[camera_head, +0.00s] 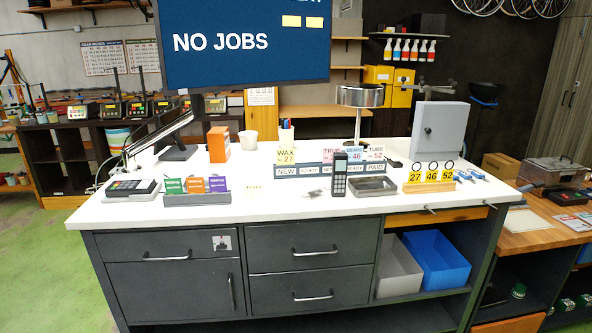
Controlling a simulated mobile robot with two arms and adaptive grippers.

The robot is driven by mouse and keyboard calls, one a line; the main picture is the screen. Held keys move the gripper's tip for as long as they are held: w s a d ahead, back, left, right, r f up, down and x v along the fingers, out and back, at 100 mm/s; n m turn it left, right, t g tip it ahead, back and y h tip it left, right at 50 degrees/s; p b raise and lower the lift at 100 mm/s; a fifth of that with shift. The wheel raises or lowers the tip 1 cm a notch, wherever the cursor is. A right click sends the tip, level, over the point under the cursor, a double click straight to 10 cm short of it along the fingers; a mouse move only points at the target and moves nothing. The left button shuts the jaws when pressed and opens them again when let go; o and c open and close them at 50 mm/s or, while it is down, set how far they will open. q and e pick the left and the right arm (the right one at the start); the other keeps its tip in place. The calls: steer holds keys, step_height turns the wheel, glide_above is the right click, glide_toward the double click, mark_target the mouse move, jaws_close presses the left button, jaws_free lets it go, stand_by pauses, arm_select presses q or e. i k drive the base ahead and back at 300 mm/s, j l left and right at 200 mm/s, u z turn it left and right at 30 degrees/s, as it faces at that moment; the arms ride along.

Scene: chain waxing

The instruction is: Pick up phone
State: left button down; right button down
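A dark phone handset with a light keypad (339,176) stands upright on the white counter, near the middle of the front edge. It stands just in front of a row of labelled holders. Neither of my grippers shows in the head view, so nothing is seen touching the phone.
The white counter (267,203) carries a card terminal (131,187), colored cards in a tray (196,190), an orange box (218,144), a label row (310,171), a small grey tray (371,182), numbered tags (431,177) and a grey key cabinet (439,131). The counter left of the phone is mostly clear.

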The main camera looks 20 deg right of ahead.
mark_target(339, 160)
steer(key=i+j+z, duration=0.3)
steer(key=i+j, duration=0.2)
steer(key=j, duration=0.15)
steer(key=i+j+z, duration=0.15)
steer(key=j, duration=0.25)
steer(key=i, duration=0.05)
